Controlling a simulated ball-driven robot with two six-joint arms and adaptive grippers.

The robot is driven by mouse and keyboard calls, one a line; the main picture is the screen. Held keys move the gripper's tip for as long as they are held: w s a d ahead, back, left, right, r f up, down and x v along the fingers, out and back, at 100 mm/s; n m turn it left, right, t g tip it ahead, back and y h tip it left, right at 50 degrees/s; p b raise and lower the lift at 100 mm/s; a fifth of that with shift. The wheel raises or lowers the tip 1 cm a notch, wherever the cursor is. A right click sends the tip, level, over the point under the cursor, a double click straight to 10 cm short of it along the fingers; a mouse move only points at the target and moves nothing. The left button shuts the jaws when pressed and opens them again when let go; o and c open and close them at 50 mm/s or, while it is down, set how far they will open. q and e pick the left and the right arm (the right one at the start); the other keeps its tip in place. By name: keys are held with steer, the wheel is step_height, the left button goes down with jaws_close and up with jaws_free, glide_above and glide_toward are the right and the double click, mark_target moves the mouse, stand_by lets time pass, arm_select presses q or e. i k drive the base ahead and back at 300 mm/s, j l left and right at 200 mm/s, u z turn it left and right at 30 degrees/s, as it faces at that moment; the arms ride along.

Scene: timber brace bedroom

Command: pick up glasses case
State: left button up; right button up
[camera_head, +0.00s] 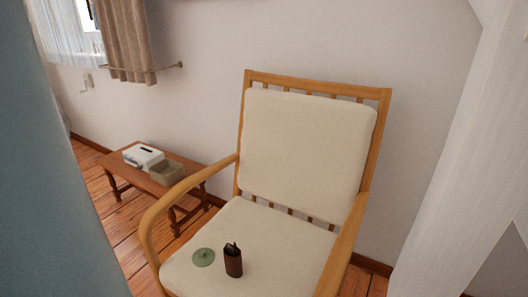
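A small dark brown upright holder (233,262) stands on the cream seat cushion of a wooden armchair, with something dark sticking out of its top. It may be the glasses case, but it is too small to tell for sure. A flat round green item (204,257) lies just left of it on the cushion, slightly apart. Neither of my grippers is in view.
The armchair (317,91) has wooden armrests on both sides of the seat. A white slanted beam (455,170) is at right; a blue-grey surface (50,180) fills the left edge.

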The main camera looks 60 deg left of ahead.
mark_target(233, 266)
steer(key=k+j+u, duration=0.1)
steer(key=u, duration=1.85)
steer(key=i+j+z, duration=0.2)
steer(key=i+j, duration=0.15)
steer(key=j, duration=0.25)
steer(key=i+j+z, duration=0.25)
steer(key=j, duration=0.4)
steer(key=i, duration=0.1)
